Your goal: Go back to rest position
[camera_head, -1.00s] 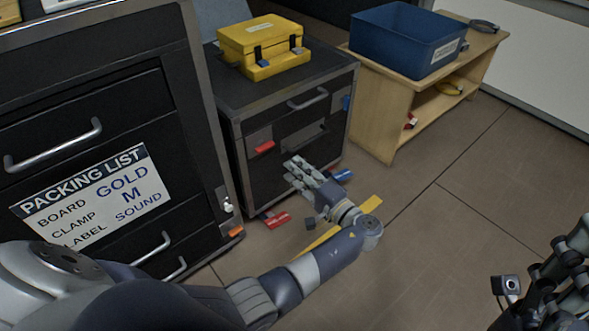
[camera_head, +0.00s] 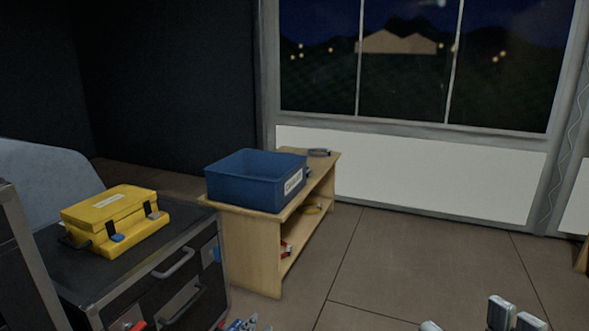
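Grey fingertips of my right gripper (camera_head: 465,321) poke in at the bottom edge, right of centre. One fingertip stands apart from the other two, with bare floor between them, and nothing shows held. What seem to be the fingertips of my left gripper (camera_head: 247,325) show at the bottom edge, just right of the low black cabinet (camera_head: 150,262). The rest of both hands and both arms is below the picture, so I cannot see whether the left one is open.
A yellow case (camera_head: 117,220) sits on the black cabinet. A blue bin (camera_head: 240,188) and a dark ring-like item (camera_head: 318,153) are on the wooden shelf bench (camera_head: 258,248). Open brown floor (camera_head: 400,262) lies right of it, up to the white wall panel (camera_head: 430,180) under the window.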

